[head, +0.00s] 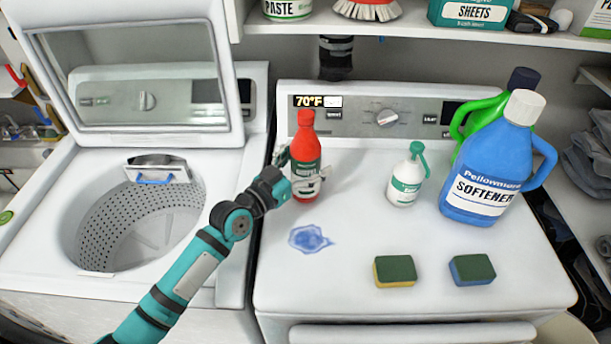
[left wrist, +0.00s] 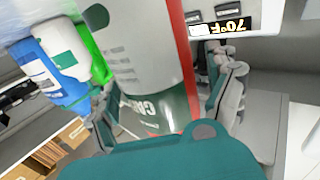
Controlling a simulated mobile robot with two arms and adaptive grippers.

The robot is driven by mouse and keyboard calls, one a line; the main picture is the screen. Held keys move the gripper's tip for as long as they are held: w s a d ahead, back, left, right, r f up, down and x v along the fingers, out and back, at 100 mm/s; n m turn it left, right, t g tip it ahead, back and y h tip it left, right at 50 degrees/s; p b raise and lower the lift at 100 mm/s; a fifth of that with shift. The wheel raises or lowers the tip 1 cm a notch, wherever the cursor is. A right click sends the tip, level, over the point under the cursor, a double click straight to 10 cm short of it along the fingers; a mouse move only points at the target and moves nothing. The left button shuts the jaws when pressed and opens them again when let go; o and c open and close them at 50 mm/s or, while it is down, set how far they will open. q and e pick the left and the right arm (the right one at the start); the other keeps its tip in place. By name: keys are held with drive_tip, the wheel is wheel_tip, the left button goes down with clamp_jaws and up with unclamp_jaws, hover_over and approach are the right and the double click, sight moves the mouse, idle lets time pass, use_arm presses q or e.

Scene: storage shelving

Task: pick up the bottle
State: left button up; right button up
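A red bottle (head: 306,150) with a dark green and white label stands upright on the white appliance top, near its control panel. My left gripper (head: 298,170) is at the bottle, one finger at its left side and one across its front. In the left wrist view the bottle (left wrist: 150,70) fills the space between the fingers of my left gripper (left wrist: 168,105). A narrow gap shows between the bottle and the right-hand finger, so the gripper looks open around it. Contact on the other side is unclear. My right gripper is not in view.
A small white bottle with a green top (head: 406,178), a blue softener jug (head: 492,165) and a green jug (head: 478,122) stand to the right. Two sponges (head: 395,271) (head: 472,269) and a blue spill (head: 310,238) lie in front. An open washer (head: 235,255) is at left; a shelf (head: 420,32) hangs above.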

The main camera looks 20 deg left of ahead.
sight(298, 159)
use_arm(q)
drive_tip(key=c, duration=1.6)
drive_tip(key=shift+r, duration=0.1)
drive_tip(key=shift+r, duration=0.1)
drive_tip(key=shift+r, duration=0.55)
drive_tip(key=shift+s+d+r, duration=0.1)
drive_tip(key=shift+s+r, duration=0.1)
drive_tip(key=shift+r, duration=0.35)
drive_tip(key=shift+s+d+r, duration=0.1)
drive_tip(key=shift+s+r, duration=0.05)
drive_tip(key=shift+r, duration=0.35)
drive_tip(key=s+d+b, duration=0.1)
drive_tip(key=s, duration=0.3)
drive_tip(key=s+d+r+b, duration=0.1)
drive_tip(key=s+d, duration=0.1)
drive_tip(key=s, duration=0.3)
drive_tip(key=s+d+b, duration=0.1)
drive_tip(key=s, duration=0.4)
drive_tip(key=shift+s+d+r, duration=0.25)
drive_tip(key=shift+d, duration=0.15)
